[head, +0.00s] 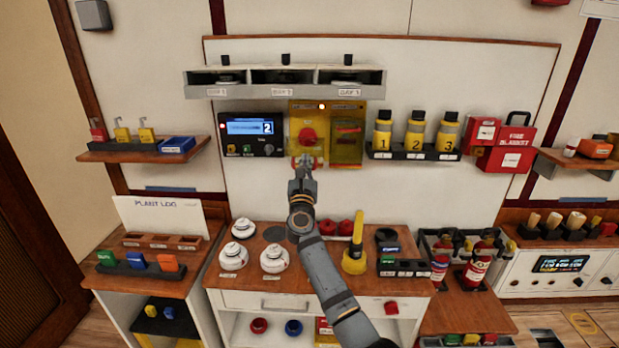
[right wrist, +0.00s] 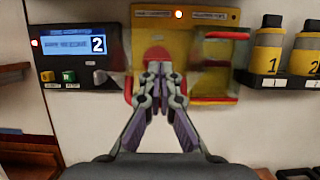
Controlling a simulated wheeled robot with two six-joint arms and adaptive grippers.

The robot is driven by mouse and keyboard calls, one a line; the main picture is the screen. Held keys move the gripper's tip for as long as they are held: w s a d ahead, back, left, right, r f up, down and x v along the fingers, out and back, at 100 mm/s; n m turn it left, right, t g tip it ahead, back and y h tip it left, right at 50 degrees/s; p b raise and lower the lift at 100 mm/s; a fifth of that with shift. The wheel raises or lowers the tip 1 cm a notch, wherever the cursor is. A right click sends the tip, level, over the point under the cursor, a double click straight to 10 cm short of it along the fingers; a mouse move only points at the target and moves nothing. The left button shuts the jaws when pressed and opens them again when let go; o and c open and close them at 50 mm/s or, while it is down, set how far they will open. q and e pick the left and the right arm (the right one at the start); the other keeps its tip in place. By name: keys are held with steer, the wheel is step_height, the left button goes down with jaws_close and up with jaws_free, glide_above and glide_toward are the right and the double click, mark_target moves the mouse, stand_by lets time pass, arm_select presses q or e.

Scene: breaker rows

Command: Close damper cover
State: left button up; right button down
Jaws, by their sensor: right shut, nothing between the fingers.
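In the right wrist view, the red-edged part (right wrist: 222,66) stands right of my fingers. I cannot tell how far any cover is open. My right gripper (head: 304,160) is shut and empty at the panel's lower left, in front of the knob; its fingers (right wrist: 160,72) partly hide the knob. My left gripper is out of view.
A display unit (head: 252,133) showing 2 is left of the panel. Numbered yellow canisters (head: 415,133) stand on a rack to its right. The shelf of bays (head: 285,90) juts out above.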

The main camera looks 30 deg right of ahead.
steer(key=shift+w+d+r, duration=0.2)
steer(key=shift+w+r, duration=0.2)
steer(key=shift+r, duration=0.1)
steer(key=shift+w+d+r, duration=0.2)
steer(key=shift+w+r, duration=0.15)
steer(key=shift+r, duration=0.15)
stand_by(0.7)
